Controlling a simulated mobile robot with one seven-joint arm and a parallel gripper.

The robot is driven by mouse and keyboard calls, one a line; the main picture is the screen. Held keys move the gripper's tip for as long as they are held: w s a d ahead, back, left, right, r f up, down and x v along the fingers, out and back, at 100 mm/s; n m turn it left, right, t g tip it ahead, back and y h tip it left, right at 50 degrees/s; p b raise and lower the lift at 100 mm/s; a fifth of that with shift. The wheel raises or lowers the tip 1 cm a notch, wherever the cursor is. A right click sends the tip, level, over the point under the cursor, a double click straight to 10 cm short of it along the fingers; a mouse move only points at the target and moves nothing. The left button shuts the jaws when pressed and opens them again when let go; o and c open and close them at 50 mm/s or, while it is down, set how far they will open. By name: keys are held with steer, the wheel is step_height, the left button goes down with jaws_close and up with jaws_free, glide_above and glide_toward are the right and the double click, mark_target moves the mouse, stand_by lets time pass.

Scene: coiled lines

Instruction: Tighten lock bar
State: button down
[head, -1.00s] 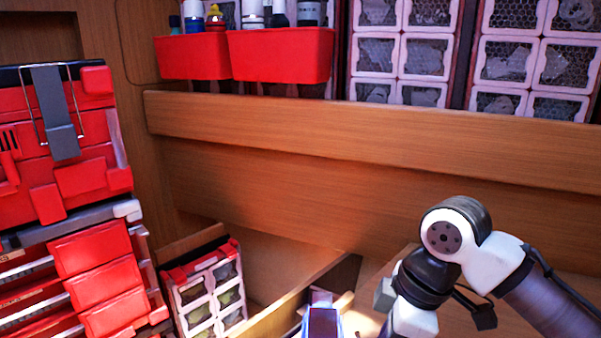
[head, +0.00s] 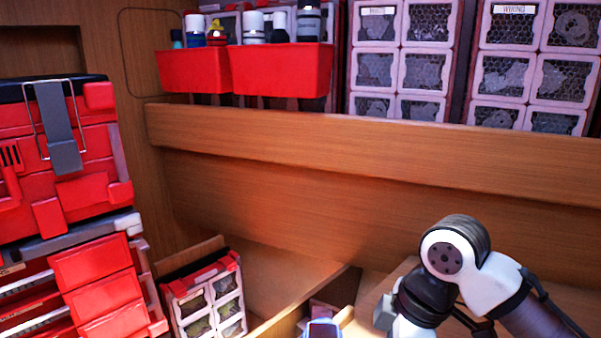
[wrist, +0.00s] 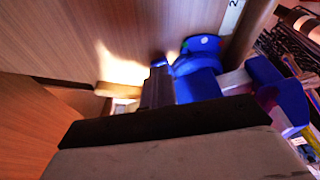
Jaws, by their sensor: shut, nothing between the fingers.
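My gripper (wrist: 157,84) shows in the wrist view as dark, narrow fingers beyond the broad dark body across the bottom. It looks shut and empty. A blue part (wrist: 198,80) is just right of the fingertips; I cannot tell whether they touch. A short light-wood piece (wrist: 117,90) lies left of the fingers. I cannot identify the lock bar for certain in either view. In the head view, a blue-and-white part (head: 322,329) is cut off at the bottom edge, and my gripper is out of frame below my arm.
A wooden shelf front (head: 370,140) spans the back. Red bins (head: 280,70) with bottles and clear-fronted drawers (head: 400,70) stand above it. Red cases (head: 70,180) are stacked at left, beside a small drawer unit (head: 205,300). More blue parts (wrist: 275,90) crowd the wrist view's right.

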steer(key=shift+d, duration=0.15)
steer(key=shift+s+d+r, duration=0.1)
steer(key=shift+d, duration=0.1)
steer(key=shift+r+p, duration=0.4)
steer(key=shift+r, duration=2.5)
